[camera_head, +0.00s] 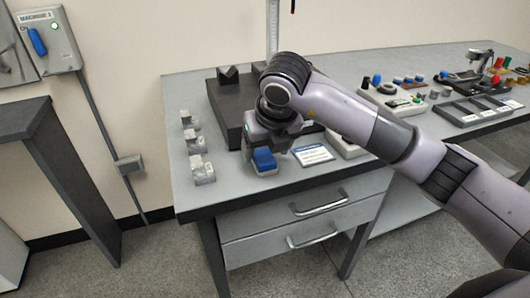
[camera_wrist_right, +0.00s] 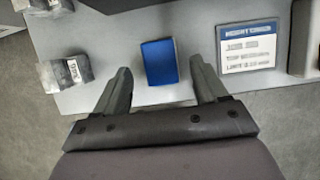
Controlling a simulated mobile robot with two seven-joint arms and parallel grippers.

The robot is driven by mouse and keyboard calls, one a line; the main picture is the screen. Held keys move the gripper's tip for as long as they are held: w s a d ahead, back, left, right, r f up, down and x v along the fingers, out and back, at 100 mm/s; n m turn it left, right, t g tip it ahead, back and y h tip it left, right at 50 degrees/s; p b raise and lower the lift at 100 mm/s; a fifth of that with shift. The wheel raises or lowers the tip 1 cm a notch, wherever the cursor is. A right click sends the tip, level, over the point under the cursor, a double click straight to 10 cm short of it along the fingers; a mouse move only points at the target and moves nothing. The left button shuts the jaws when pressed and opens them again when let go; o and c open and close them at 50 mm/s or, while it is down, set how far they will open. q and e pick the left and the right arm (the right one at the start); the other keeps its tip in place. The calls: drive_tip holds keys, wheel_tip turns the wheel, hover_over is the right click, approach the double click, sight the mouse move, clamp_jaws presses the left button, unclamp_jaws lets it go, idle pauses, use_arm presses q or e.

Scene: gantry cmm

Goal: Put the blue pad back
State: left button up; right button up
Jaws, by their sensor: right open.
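The blue pad (camera_head: 264,160) lies on the grey table (camera_head: 235,196) near its front edge, under my right gripper. In the right wrist view the blue pad (camera_wrist_right: 160,62) shows as a blue block standing between and a little ahead of the fingertips. My right gripper (camera_wrist_right: 161,80) is open, with one finger on each side of the pad and gaps to both. In the head view my right gripper (camera_head: 268,148) hangs over the pad and its fingers are partly hidden. My left gripper is in neither view.
A white card with a blue header (camera_wrist_right: 248,46) lies right of the pad. Several grey blocks (camera_head: 202,170) stand along the table's left side. A dark slab (camera_head: 225,110) lies behind my right gripper. Trays and small parts (camera_head: 468,112) fill the table's right side.

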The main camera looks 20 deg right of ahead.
drive_tip(key=v, duration=0.9)
drive_tip(key=shift+s+r, duration=0.15)
drive_tip(key=shift+r, duration=0.1)
